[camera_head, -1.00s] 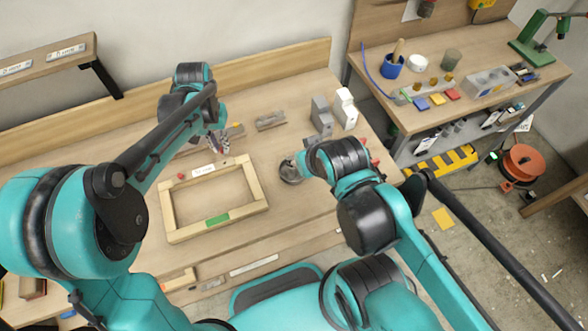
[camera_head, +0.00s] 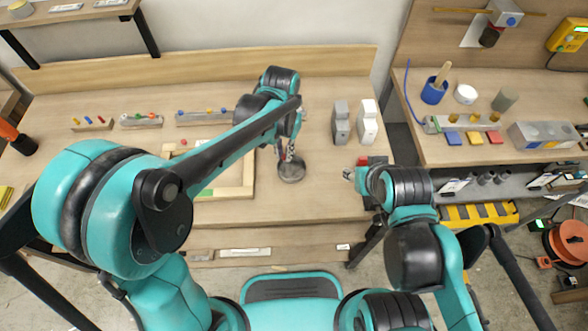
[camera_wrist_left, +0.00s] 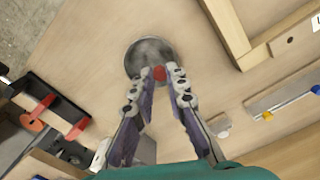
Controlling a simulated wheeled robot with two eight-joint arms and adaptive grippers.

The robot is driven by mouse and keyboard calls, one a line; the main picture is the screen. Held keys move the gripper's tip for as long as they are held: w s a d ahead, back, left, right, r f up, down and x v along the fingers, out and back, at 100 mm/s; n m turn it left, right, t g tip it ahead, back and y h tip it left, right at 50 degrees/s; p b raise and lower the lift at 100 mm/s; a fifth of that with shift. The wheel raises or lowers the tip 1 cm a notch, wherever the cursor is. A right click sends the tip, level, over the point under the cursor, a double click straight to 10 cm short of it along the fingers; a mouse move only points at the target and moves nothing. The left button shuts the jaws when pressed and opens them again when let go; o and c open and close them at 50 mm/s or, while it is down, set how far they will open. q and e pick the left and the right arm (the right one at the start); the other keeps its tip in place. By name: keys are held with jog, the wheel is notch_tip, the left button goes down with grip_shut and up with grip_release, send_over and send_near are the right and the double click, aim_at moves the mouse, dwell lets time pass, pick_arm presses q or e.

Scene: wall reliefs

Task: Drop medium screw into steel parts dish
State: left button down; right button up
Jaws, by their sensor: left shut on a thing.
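The steel parts dish (camera_head: 291,170) is a round grey dish on the workbench, right of the wooden frame. It also shows in the left wrist view (camera_wrist_left: 148,50). My left gripper (camera_head: 288,154) points down over the dish. In the left wrist view a small red piece (camera_wrist_left: 159,73), seemingly the head of the medium screw, sits between the fingertips against the dish. The rest of the screw is hidden, and its height above the dish is unclear. My right gripper (camera_head: 349,174) is at the bench's right side, apart from the dish; its fingers are too small to read.
The wooden frame (camera_head: 248,175) lies left of the dish, partly behind my left arm. Racks with coloured pieces (camera_head: 142,120) stand farther back. A grey block (camera_head: 340,123) and a white block (camera_head: 368,122) stand behind and right of the dish.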

pick_arm(q)
notch_tip(320, 180, down, 4)
jog(key=b, duration=0.2)
jog(key=shift+f+b, duration=0.15)
jog(key=shift+b, duration=0.25)
jog(key=c, duration=1.4)
grip_release()
jog(key=shift+c, duration=0.2)
notch_tip(320, 180, up, 12)
